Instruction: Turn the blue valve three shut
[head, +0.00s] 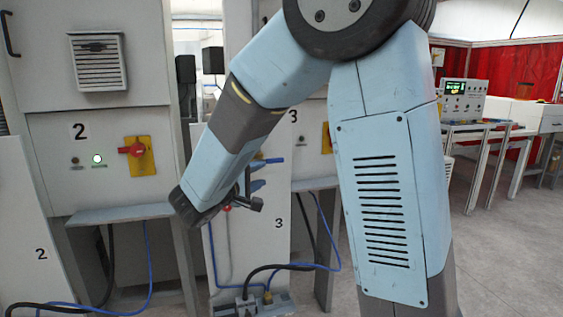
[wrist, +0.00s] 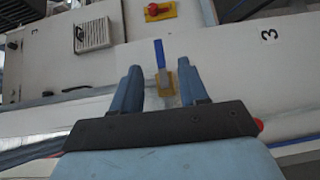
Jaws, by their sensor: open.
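The blue valve handle (wrist: 160,53) shows in the wrist view as a straight lever on a brass-coloured body (wrist: 167,80), in front of a white panel. My gripper (wrist: 160,68) is open, with one blue finger on each side of the valve. A gap shows on both sides, and the handle reaches past the fingertips in the picture. In the head view my gripper (head: 258,176) is beside the white panel marked 3 (head: 265,245). My arm hides part of that area, and the valve is hard to tell from the blue fingers there.
A red knob (head: 227,208) sits just below my gripper. Pipes and blue and black hoses (head: 290,267) run low at the panel's foot. Cabinet 2 (head: 85,150), with a red switch on a yellow plate (head: 140,154), stands at left. Open floor (head: 500,260) lies at right.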

